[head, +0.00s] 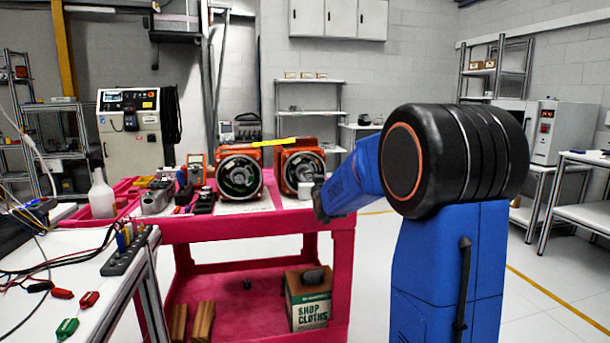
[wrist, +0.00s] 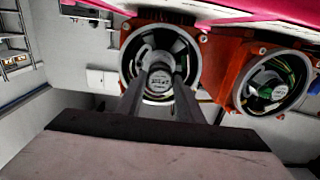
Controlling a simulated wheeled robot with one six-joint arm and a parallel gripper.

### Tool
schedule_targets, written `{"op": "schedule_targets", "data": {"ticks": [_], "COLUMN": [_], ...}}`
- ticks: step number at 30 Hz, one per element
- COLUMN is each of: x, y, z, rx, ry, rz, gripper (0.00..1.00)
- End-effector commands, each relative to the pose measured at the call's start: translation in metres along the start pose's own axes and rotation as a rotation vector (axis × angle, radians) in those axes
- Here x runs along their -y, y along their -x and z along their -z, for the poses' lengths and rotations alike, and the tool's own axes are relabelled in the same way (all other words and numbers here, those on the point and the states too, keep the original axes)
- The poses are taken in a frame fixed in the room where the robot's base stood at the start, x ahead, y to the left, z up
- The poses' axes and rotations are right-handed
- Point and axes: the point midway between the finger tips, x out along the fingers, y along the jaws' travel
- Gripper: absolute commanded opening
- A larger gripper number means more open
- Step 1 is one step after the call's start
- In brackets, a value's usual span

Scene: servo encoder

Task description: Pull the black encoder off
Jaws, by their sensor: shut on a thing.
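Two orange-red servo motors with round open ends stand side by side, the left one (head: 240,175) and the right one (head: 301,170) in the head view. In the wrist view one motor (wrist: 196,50) is straight ahead of my gripper (wrist: 161,84). The encoder (wrist: 159,62), a round part with a pale printed label, sits in the middle of its opening. My two dark fingers are shut on the encoder, one on each side; the fingertips partly cover it. The other motor (wrist: 291,70) is to the right in the wrist view, with its own labelled centre and green and yellow wires.
The motors stand on a pink cart (head: 345,222) with bottles, tools and a meter (head: 196,168) to their left. A white bench (head: 75,262) with cables stands at front left. Open floor lies right of the cart.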

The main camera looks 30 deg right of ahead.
Motion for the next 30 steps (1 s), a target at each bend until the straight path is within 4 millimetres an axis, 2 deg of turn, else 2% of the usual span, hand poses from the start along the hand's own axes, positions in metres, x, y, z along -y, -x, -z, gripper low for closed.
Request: {"op": "schedule_targets", "data": {"ticks": [18, 30], "x": [0.000, 0.000], "y": [0.039, 0.042], "z": [0.001, 0.001], "rx": [-0.002, -0.001], "ry": [0.000, 0.000], "rz": [0.000, 0.000], "gripper": [0.12, 0.12]}}
